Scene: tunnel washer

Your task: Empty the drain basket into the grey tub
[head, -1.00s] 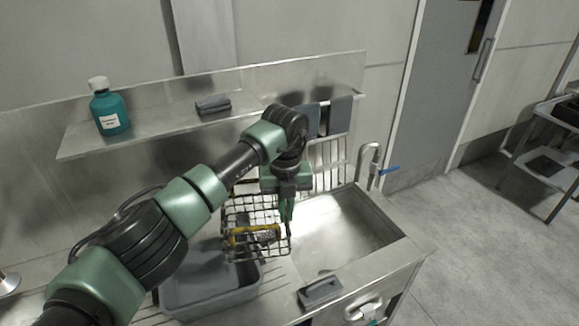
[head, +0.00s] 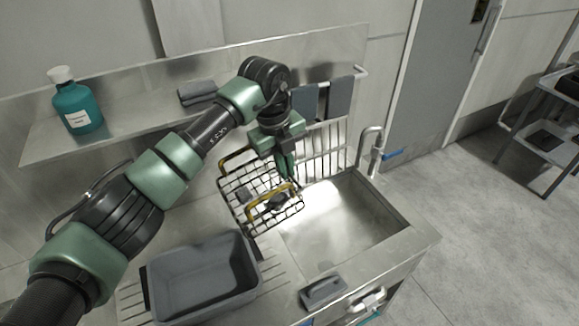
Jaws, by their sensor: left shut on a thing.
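The drain basket (head: 272,216) is a dark wire basket with two yellow handles, seen in the head view between the tub and the sink basin. It looks tilted, and a few dark pieces (head: 278,200) show inside it. My left gripper (head: 288,172) is shut on the basket at its right side; the exact grip point is partly hidden by the fingers. The grey tub (head: 203,297) stands at the lower left on the ribbed drainboard, and its visible inside looks empty. The basket is apart from the tub, up and right of it. My right gripper is not in view.
The sink basin (head: 345,225) with a tap (head: 372,145) lies to the right. A grey-handled block (head: 323,291) sits on the front edge. Grey towels (head: 338,97) hang from a rail.

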